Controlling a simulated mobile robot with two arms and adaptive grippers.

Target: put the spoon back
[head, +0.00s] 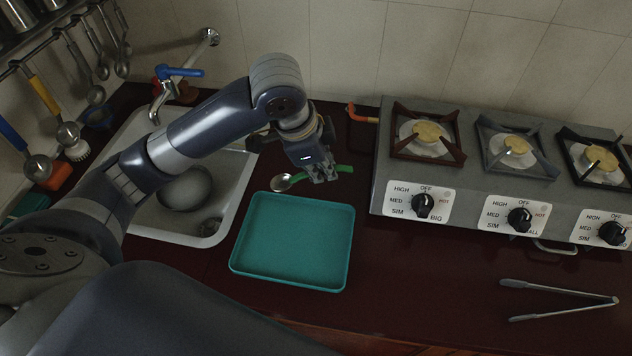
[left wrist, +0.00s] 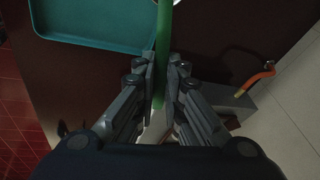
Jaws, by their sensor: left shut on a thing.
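The spoon has a metal bowl (head: 282,183) and a green handle (head: 344,168). My left gripper (head: 324,176) is shut on the green handle, behind the far edge of the teal tray. The bowl points left in the head view. In the left wrist view the green handle (left wrist: 164,45) runs up from between the fingers (left wrist: 160,85), and the bowl is mostly cut off at the top edge. The teal tray (head: 290,279) looks empty, and its corner shows in the left wrist view (left wrist: 98,43). My right gripper is not in view.
A sink (head: 232,185) with a blue-handled tap (head: 180,72) is at left. Utensils hang on a wall rail above it. A stove (head: 470,180) stands at right, with an orange-ended pipe (head: 360,115) beside it. Tongs (head: 560,312) lie at front right. Counter between tray and tongs is clear.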

